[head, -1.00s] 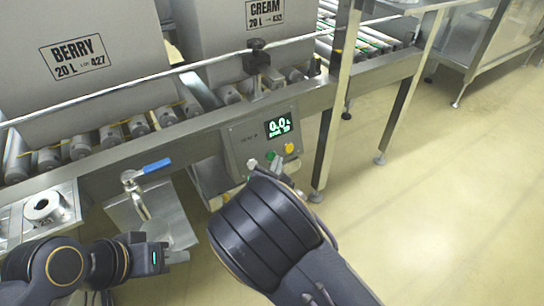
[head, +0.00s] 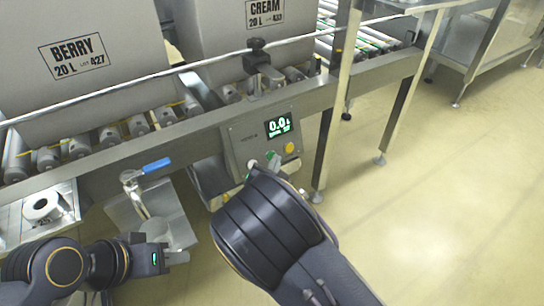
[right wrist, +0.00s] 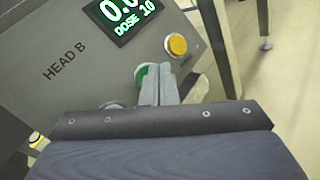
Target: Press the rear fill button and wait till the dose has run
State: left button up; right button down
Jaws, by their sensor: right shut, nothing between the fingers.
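A grey fill panel marked HEAD B (right wrist: 64,62) carries a lit display (head: 280,124), which reads 0.0 in the head view and shows DOSE 10 in the right wrist view. A green button (right wrist: 141,76) sits below the display, with a yellow button (right wrist: 176,45) to its right. My right gripper (right wrist: 164,70) is shut and empty. Its fingertips overlap the right side of the green button in the right wrist view; I cannot tell if they touch it. In the head view my forearm largely hides this gripper. My left gripper (head: 181,257) is at lower left, away from the panel; its jaws are unclear.
Boxes marked BERRY (head: 90,60) and CREAM (head: 225,25) stand on the roller conveyor (head: 105,135) behind a rail. A blue-handled tap (head: 148,167) is left of the panel. A round metal part (head: 42,208) sits at far left. The floor (head: 440,190) to the right is clear.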

jog(key=shift+w+a+f, duration=0.1)
jog(key=shift+w+a, duration=0.15)
jog(key=shift+w, duration=0.05)
dwell(0.5)
dwell(0.9)
jog(key=shift+s+d+r, duration=0.25)
jog(key=shift+s+d, duration=0.2)
jog(key=shift+s, duration=0.15)
jog(key=shift+s, duration=0.1)
jog(key=shift+s+d+r, duration=0.3)
jog(key=shift+s+d, duration=0.15)
jog(key=shift+s, duration=0.15)
jog(key=shift+s+d+r, duration=0.25)
jog(key=shift+s+d, duration=0.25)
jog(key=shift+s, duration=0.15)
jog(key=shift+s+d+r, duration=0.3)
jog(key=shift+s+d, duration=0.15)
jog(key=shift+s, duration=0.15)
jog(key=shift+p, duration=0.3)
jog(key=s+d+r+p, duration=0.6)
jog(key=s+r+p, duration=0.1)
jog(key=r, duration=0.3)
jog(key=shift+s, duration=0.55)
